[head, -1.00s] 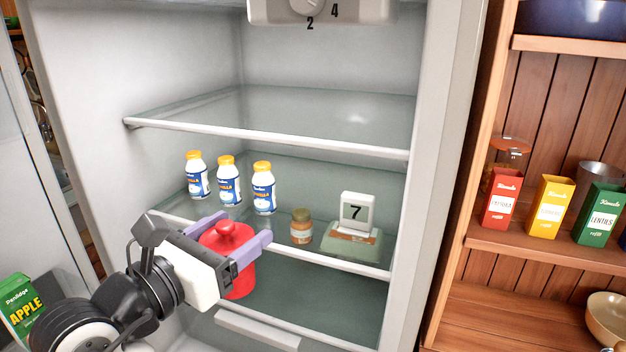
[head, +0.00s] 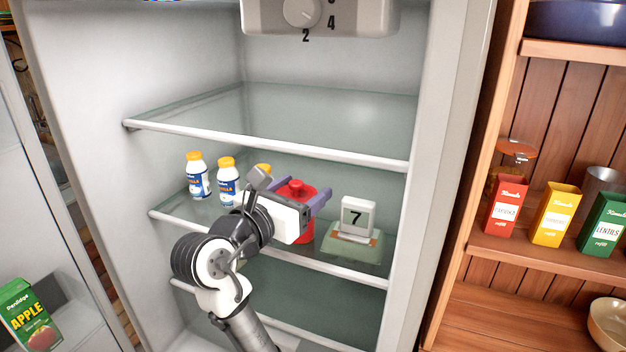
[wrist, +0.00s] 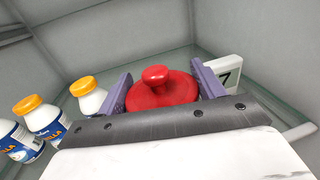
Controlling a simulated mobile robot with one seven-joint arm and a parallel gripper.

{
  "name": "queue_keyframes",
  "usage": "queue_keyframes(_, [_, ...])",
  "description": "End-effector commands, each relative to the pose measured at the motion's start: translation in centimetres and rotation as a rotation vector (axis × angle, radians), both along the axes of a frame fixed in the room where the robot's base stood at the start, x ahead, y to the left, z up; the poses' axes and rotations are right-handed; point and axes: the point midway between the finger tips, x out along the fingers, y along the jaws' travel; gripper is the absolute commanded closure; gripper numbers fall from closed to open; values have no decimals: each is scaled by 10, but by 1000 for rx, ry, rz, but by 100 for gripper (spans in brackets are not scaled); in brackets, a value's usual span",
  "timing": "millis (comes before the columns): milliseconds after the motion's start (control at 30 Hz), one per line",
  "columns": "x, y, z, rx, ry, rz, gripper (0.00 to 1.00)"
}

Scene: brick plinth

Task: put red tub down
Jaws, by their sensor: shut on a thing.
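The red tub (head: 308,230) with its knobbed lid is inside the fridge, at the level of the middle glass shelf. My gripper (head: 298,195) is shut on it, with a purple finger on each side. In the wrist view the red tub's lid (wrist: 162,88) shows upright between the fingers of my gripper (wrist: 160,90). The tub's base is largely hidden by my gripper, so I cannot tell whether it touches the shelf (head: 345,271).
White bottles with orange caps (head: 228,182) stand left of the tub, one partly hidden behind my gripper. A block marked 7 (head: 357,217) on a green base (head: 352,246) stands close on the right. An upper glass shelf (head: 330,120) lies above.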

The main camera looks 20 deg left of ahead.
Motion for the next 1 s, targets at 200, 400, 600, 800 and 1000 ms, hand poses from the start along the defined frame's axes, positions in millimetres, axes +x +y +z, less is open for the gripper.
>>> queue_keyframes(200, [37, -10, 2, 0, 1, -5, 65])
queue_keyframes(400, [40, -10, -1, 0, -1, -1, 65])
queue_keyframes(600, [40, -10, -2, 0, -1, -1, 65])
queue_keyframes(800, [40, -10, -6, 0, 0, -1, 26])
queue_keyframes(1000, [40, -10, -5, 0, 0, -1, 10])
